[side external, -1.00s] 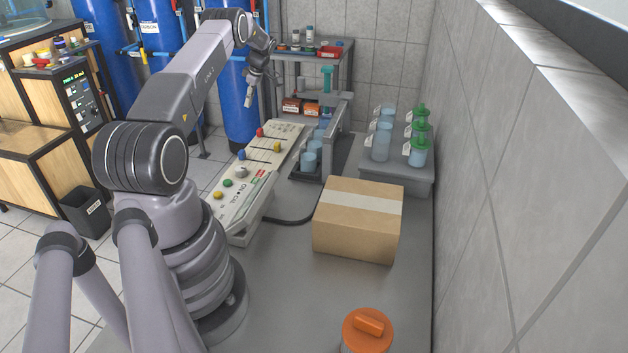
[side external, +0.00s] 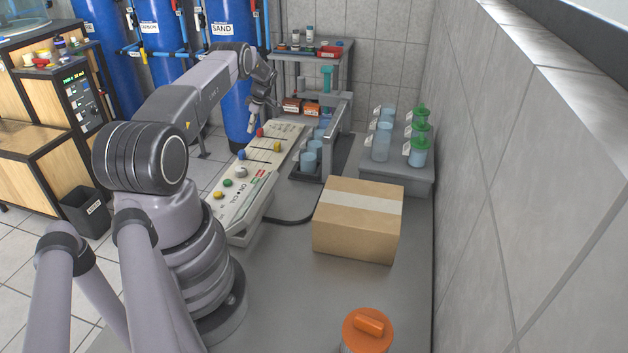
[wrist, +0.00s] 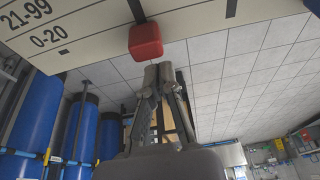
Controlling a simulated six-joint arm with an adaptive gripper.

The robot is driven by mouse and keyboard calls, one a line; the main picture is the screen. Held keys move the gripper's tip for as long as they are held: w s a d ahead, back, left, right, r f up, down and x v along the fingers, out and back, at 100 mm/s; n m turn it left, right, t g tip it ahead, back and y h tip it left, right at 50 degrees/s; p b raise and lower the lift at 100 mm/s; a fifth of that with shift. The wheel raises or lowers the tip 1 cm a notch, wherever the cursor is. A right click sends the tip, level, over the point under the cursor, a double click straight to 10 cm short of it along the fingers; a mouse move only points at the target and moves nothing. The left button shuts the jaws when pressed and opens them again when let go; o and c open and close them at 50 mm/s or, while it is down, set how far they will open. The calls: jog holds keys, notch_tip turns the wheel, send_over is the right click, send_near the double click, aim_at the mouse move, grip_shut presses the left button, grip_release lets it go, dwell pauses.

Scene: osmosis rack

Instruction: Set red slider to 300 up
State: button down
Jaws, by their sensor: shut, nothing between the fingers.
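The red slider (side external: 260,132) is a small red knob near the far end of the pale control panel (side external: 233,205). In the wrist view the red slider (wrist: 146,41) sits at the panel's edge, at the end of a dark slot. My gripper (side external: 251,129) is shut and empty, just left of the red slider in the side view. In the wrist view my gripper's fingertips (wrist: 158,73) appear just below the knob, with a small gap showing. The panel's printed labels "21-99" and "0-20" show in the wrist view; no 300 mark is readable.
A blue knob (side external: 241,155) and a yellow knob (side external: 277,147) sit on neighbouring slots. Beakers and a grey stand (side external: 338,130) are right of the panel. A cardboard box (side external: 357,222) lies on the bench. Tall blue tanks (side external: 221,60) stand behind.

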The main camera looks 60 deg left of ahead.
aim_at(266, 137)
jog(key=shift+w+d, duration=0.35)
jog(key=w+d, duration=0.6)
jog(key=shift+w+d, duration=0.35)
jog(key=s+a, duration=0.1)
jog(key=s+a+r, duration=0.1)
jog(key=a, duration=0.1)
jog(key=shift+s, duration=0.35)
jog(key=v, duration=0.9)
jog(key=shift+w+d, duration=0.1)
jog(key=shift+d, duration=0.1)
